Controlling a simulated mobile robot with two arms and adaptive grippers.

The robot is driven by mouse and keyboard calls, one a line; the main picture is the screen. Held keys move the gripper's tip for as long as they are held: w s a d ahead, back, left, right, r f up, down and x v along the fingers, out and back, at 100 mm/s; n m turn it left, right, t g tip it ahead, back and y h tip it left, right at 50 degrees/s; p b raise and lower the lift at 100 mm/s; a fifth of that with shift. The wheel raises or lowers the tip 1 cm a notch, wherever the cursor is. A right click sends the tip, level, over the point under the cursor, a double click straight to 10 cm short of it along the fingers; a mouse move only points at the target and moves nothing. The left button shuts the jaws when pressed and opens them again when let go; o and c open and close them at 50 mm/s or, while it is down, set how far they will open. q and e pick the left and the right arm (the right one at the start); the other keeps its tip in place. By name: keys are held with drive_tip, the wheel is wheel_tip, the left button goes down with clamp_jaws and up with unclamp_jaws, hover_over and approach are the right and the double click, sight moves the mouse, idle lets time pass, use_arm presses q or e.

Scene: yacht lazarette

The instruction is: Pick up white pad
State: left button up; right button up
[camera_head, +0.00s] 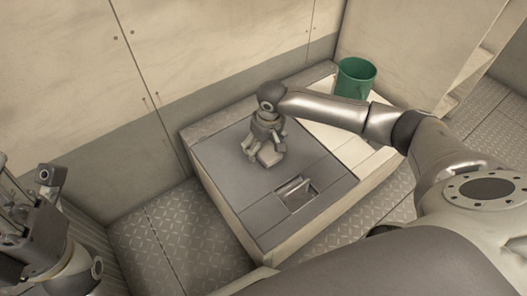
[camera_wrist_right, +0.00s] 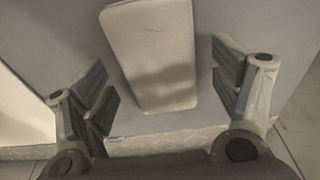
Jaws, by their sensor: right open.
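The white pad (camera_wrist_right: 148,52) is a pale rectangular block lying on the grey surface. It sits between the spread fingers of my right gripper (camera_wrist_right: 165,100) in the right wrist view, apart from both fingers. In the head view the pad (camera_head: 269,156) shows just below my right gripper (camera_head: 263,147), which is open and points down over it. My left gripper (camera_head: 22,232) is at the left edge of the head view, away from the pad; its fingers are not clear.
The low platform (camera_head: 225,165) has a grey top with a small recessed opening (camera_head: 296,194) nearer me. A green bin (camera_head: 355,78) stands at the back right. Pale wall panels (camera_head: 70,70) rise behind. Diamond-plate floor (camera_head: 165,240) lies around the platform.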

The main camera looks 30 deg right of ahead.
drive_tip(key=c, duration=0.9)
drive_tip(key=shift+r, duration=0.2)
drive_tip(key=shift+c, duration=0.2)
